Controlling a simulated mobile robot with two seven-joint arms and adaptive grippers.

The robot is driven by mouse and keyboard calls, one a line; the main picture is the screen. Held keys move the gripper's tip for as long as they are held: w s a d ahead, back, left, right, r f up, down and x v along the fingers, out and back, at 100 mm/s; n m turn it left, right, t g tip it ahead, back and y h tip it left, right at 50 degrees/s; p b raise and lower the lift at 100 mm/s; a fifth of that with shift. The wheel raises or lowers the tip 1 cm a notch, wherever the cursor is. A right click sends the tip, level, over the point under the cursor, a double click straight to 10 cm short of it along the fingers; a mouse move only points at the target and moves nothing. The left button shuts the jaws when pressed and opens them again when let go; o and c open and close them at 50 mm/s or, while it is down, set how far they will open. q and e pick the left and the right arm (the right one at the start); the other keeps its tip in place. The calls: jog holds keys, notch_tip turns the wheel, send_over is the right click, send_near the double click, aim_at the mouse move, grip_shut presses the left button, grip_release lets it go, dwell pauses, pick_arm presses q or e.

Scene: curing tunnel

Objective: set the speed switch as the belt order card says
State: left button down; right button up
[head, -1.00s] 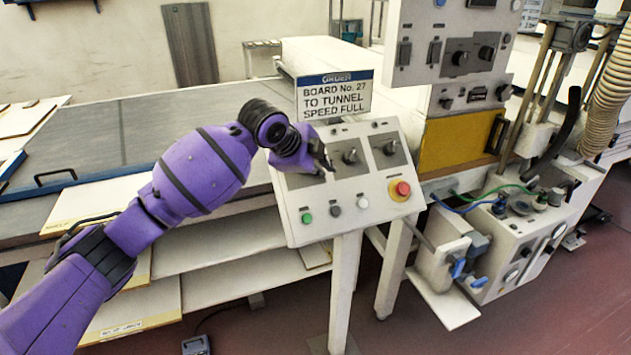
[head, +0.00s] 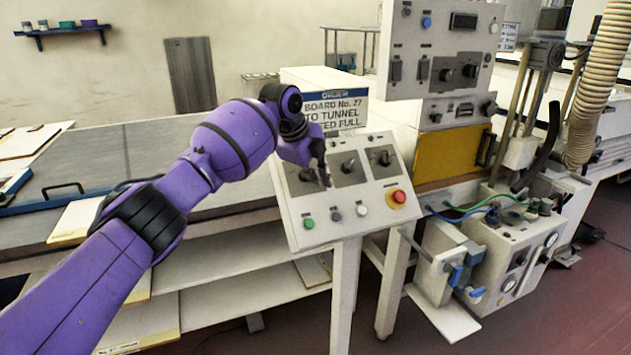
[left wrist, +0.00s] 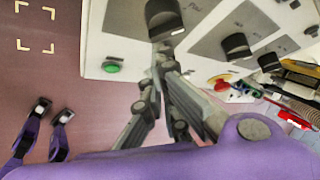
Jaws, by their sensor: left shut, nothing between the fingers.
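The belt order card (head: 350,108) stands behind the control panel (head: 312,238) in the head view. It reads "BOARD No. 27 TO TUNNEL SPEED FULL", with part now covered by my left arm. The sloped panel has a row of three dark rotary knobs: left (left wrist: 163,18), middle (head: 349,166) and right (head: 385,158). Their labels are too small to read, so I cannot tell which is the speed switch. My left gripper (head: 325,180) is shut and empty at the left knob. In the left wrist view, its fingertips (left wrist: 163,50) point at that knob; contact is unclear.
Below the knobs sit a green button (head: 308,223), a grey button, a white button and a red emergency stop (head: 398,196). A taller switch cabinet (head: 437,63) stands behind right. A conveyor table (head: 100,150) lies left. Hoses and a pump unit are at right.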

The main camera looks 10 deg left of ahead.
pick_arm(q)
jog(key=shift+a+m, duration=0.1)
jog(key=shift+m, duration=0.2)
jog(key=shift+s+a+g, duration=0.15)
jog(key=shift+a+g, duration=0.05)
jog(key=shift+g, duration=0.1)
dwell(0.4)
dwell(0.4)
jog(key=shift+r+p, duration=0.35)
jog(key=shift+r, duration=0.45)
